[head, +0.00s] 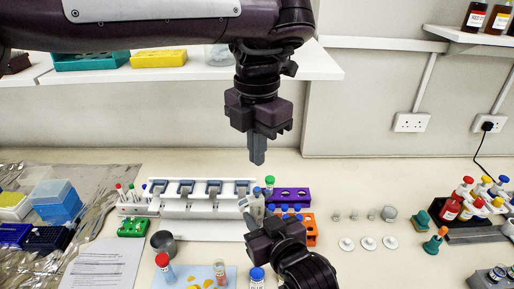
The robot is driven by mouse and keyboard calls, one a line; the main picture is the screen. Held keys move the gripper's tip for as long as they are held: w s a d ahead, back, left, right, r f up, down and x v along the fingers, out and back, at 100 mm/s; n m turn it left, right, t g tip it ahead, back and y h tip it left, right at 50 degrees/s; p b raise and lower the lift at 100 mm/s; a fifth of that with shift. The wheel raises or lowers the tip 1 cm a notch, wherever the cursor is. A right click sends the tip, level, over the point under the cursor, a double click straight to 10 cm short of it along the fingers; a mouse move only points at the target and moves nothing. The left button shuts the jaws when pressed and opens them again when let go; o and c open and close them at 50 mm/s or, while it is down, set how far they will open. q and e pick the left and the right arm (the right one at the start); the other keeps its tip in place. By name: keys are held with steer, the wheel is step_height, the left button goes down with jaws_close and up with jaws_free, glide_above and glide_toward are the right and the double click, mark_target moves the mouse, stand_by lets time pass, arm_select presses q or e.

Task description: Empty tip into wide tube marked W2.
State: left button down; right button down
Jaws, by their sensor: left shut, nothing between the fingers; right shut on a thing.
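My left gripper (257,158) is shut and empty, pointing straight down above the back of the bench. My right gripper (251,226) is shut on a white object (252,204) that looks like a pipette, just right of the white pipette stand (200,210). The gripper hides much of it, and I cannot make out a tip. Several small clear vessels (353,215) stand in a row on the right, with white discs (368,243) in front. No W2 mark is legible, so I cannot tell which tube is W2.
A purple rack (301,193) and an orange rack (311,238) stand by my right gripper. A green rack (132,228), a dark grey cup (164,243), and red-capped (163,260) and blue-capped (257,275) containers are nearer. Dropper bottles (448,210) crowd the right. Bench around the discs is clear.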

mark_target(259, 193)
arm_select(q)
steer(key=shift+r, duration=0.1)
arm_select(e)
steer(key=shift+r, duration=0.1)
